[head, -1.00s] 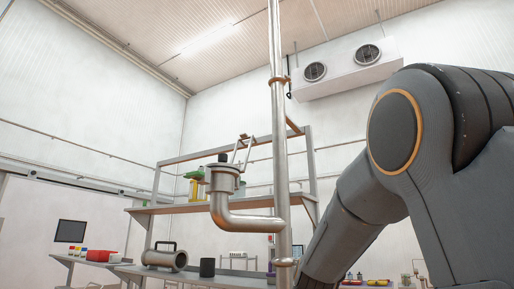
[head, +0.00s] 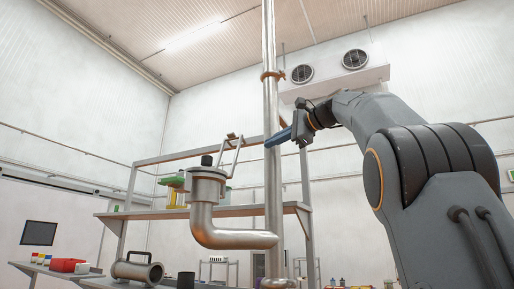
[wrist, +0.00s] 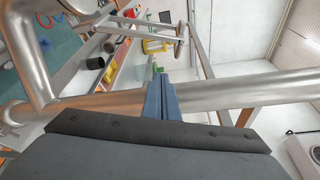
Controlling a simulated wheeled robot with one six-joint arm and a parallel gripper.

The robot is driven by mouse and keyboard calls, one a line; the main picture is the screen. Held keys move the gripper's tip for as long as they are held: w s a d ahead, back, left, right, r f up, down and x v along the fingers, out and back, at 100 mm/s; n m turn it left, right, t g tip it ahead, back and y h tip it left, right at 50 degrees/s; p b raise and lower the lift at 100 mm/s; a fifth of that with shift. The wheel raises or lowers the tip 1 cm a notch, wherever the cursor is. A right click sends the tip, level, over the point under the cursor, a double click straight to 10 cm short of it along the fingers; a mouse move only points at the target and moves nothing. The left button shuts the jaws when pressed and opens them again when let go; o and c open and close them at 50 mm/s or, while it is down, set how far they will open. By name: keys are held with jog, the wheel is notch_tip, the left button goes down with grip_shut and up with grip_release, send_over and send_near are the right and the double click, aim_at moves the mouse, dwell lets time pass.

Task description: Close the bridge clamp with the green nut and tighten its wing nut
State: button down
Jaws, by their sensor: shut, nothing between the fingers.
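My gripper (head: 272,141) is shut and empty, its blue fingers pointing left at the vertical steel pipe (head: 272,110) in the head view. In the wrist view its fingers (wrist: 158,82) show in front of that pipe; I cannot tell whether they touch it. Left of and below the gripper, an elbow pipe (head: 226,238) carries a cup-shaped fitting (head: 207,188) with a black cap (head: 207,160). A tilted metal frame with a brownish end (head: 231,136) rises from this fitting, possibly the bridge clamp. I cannot make out a green nut or a wing nut.
A copper-coloured collar (head: 272,76) rings the vertical pipe above the gripper. Behind stands a shelf (head: 150,214) with green and yellow items (head: 175,190). Space above the elbow pipe looks clear.

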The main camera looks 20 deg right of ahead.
jog(key=w+a+p, duration=0.4)
jog(key=w+a, duration=0.1)
jog(key=a, duration=0.1)
jog(key=shift+w+a+p, duration=0.25)
jog(key=shift+a+p, duration=0.05)
jog(key=shift+a, duration=0.1)
jog(key=shift+a+r, duration=0.1)
dwell(0.4)
